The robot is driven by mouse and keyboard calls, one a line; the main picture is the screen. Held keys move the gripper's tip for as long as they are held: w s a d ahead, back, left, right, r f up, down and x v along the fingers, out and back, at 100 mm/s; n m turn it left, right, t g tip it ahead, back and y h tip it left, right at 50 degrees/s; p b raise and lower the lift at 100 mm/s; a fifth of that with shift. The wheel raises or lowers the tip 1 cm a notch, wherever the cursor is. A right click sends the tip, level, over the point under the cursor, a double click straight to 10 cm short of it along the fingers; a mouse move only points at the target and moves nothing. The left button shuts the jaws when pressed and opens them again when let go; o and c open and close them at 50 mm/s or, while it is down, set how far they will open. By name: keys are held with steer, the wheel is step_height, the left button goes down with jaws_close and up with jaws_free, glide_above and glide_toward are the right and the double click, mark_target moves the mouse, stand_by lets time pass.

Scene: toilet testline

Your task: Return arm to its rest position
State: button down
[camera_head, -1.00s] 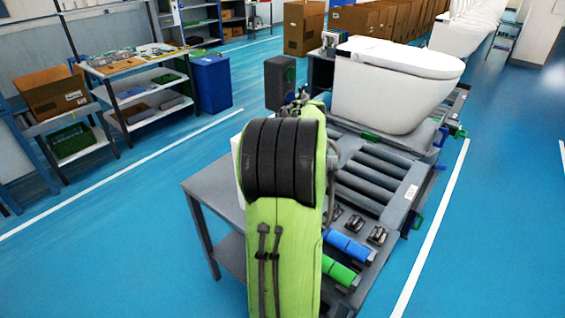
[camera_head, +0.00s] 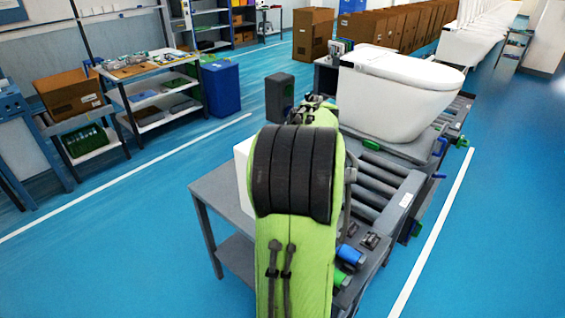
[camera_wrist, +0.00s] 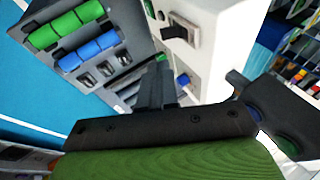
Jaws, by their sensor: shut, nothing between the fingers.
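My green arm with black bands fills the lower middle of the head view and hides most of what lies behind it. My gripper (camera_wrist: 158,88) shows in the wrist view with its dark fingers together and nothing between them. Beyond the fingertips are the grey workbench and a white box (camera_wrist: 215,50) with a black switch (camera_wrist: 181,30). I cannot tell the exact gap to them. The gripper is not clearly visible in the head view.
A white toilet (camera_head: 392,95) stands on the grey roller bench (camera_head: 385,185). Green (camera_wrist: 66,25) and blue rollers (camera_wrist: 92,50) lie at the bench's edge. A blue bin (camera_head: 221,88) and shelves stand at the left.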

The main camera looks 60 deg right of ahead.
steer(key=w+a+r+n+y, duration=0.1)
steer(key=a+r+n, duration=0.15)
steer(key=a, duration=0.45)
steer(key=w+a+r+n+t, duration=0.1)
steer(key=w+a+n, duration=0.15)
steer(key=a, duration=0.45)
steer(key=w+a+r+n+y, duration=0.1)
steer(key=a+r+n, duration=0.1)
steer(key=a+n, duration=0.35)
steer(key=s+a+f+n+y, duration=0.1)
steer(key=s+a+n, duration=0.4)
steer(key=a, duration=0.5)
steer(key=s+a+f+n+y, duration=0.1)
steer(key=s+a+f+n, duration=0.1)
steer(key=s+a+n, duration=0.3)
steer(key=s+a, duration=0.3)
steer(key=a, duration=0.1)
steer(key=shift+a, duration=0.4)
steer(key=shift+n, duration=0.25)
